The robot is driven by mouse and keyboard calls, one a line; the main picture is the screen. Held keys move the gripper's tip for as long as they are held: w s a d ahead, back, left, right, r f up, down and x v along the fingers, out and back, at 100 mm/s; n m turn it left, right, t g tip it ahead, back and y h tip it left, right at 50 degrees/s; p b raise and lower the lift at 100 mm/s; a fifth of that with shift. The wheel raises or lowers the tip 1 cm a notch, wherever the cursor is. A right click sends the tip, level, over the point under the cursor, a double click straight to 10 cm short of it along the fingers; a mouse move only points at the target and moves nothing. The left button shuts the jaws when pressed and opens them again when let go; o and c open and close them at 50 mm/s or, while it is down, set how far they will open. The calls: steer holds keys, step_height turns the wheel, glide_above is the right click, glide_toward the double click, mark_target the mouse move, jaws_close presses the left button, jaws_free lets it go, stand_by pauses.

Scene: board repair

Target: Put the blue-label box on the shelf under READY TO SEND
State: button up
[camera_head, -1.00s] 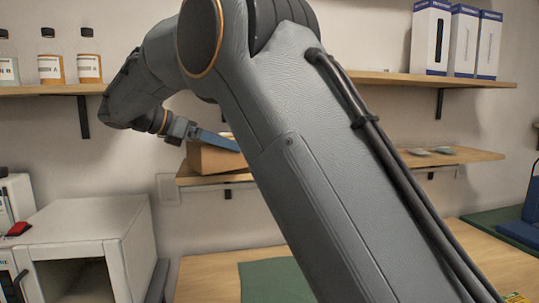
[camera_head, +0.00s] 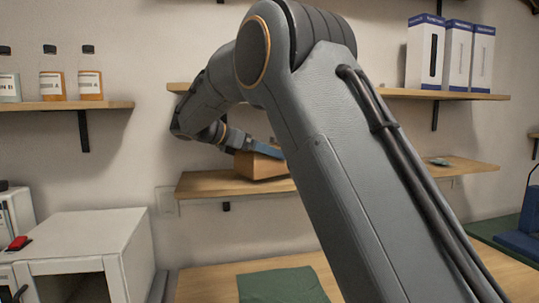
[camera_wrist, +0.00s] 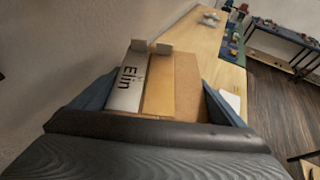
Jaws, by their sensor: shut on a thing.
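My gripper (camera_head: 262,148), with blue fingers, is shut on a brown cardboard box (camera_head: 259,167) at the lower wall shelf (camera_head: 215,188). The box is to the right of the shelf's left end; I cannot tell whether it touches the board. In the wrist view, the box (camera_wrist: 186,92) lies between the two fingers (camera_wrist: 153,105). A white panel with dark lettering (camera_wrist: 127,85) shows at its left side; I cannot tell whether it belongs to the box. No blue label and no READY TO SEND sign is readable. My arm hides the shelf's middle.
Small grey items (camera_head: 438,161) lie on the lower shelf's right part. Several blue-and-white boxes (camera_head: 453,60) stand on the upper shelf (camera_head: 455,95). Bottles (camera_head: 90,75) stand on the left shelf (camera_head: 30,106). A white cabinet (camera_head: 90,240) and a green mat (camera_head: 280,287) are below.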

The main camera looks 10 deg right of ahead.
steer(key=shift+w+d, duration=0.35)
steer(key=shift+d, duration=0.55)
steer(key=shift+f+p, duration=0.35)
steer(key=shift+f, duration=0.4)
steer(key=shift+f, duration=0.1)
steer(key=o, duration=0.9)
